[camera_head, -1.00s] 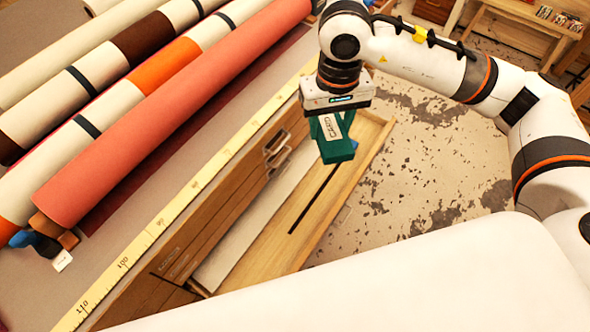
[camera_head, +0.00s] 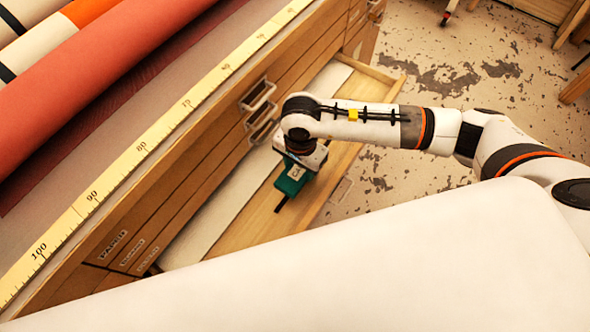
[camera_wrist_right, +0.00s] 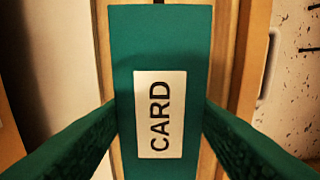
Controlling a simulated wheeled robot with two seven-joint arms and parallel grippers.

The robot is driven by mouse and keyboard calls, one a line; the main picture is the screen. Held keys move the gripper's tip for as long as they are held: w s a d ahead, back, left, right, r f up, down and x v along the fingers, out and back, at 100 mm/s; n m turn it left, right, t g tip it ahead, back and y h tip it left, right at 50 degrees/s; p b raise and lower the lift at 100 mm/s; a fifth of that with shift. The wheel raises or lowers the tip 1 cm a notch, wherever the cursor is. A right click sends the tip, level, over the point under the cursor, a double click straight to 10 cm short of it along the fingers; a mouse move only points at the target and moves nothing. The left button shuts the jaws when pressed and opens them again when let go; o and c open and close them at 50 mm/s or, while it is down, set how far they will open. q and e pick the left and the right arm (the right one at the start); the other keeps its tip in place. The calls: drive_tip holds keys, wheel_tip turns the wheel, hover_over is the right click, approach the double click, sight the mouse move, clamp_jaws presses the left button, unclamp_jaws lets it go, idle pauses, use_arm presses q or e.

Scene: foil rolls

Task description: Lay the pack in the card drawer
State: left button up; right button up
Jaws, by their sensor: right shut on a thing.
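The pack (camera_head: 290,181) is a green block with a white label. In the right wrist view it (camera_wrist_right: 161,40) fills the middle, and its label reads CARD. My right gripper (camera_head: 297,168) is shut on it, with a green finger on each side in the wrist view. It holds the pack over the open drawer (camera_head: 248,226), a wooden drawer with a pale strip along one side. I cannot tell whether the pack touches the drawer floor. A dark bar shows just below the pack. My left gripper is not in view.
The cabinet (camera_head: 190,185) stands left of the drawer, with small labels, one reading PAPER, and metal handles (camera_head: 259,95). A yellow measuring tape (camera_head: 140,148) runs along its top edge beside a red roll (camera_head: 70,100). A large white surface covers the lower right. The worn floor lies beyond.

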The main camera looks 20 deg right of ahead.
sight(299, 176)
drive_tip(key=shift+f, duration=2.4)
drive_tip(key=shift+f, duration=0.15)
drive_tip(key=o, duration=1.1)
drive_tip(key=shift+c, duration=0.2)
wheel_tip(299, 176, up, 12)
drive_tip(key=shift+r, duration=0.2)
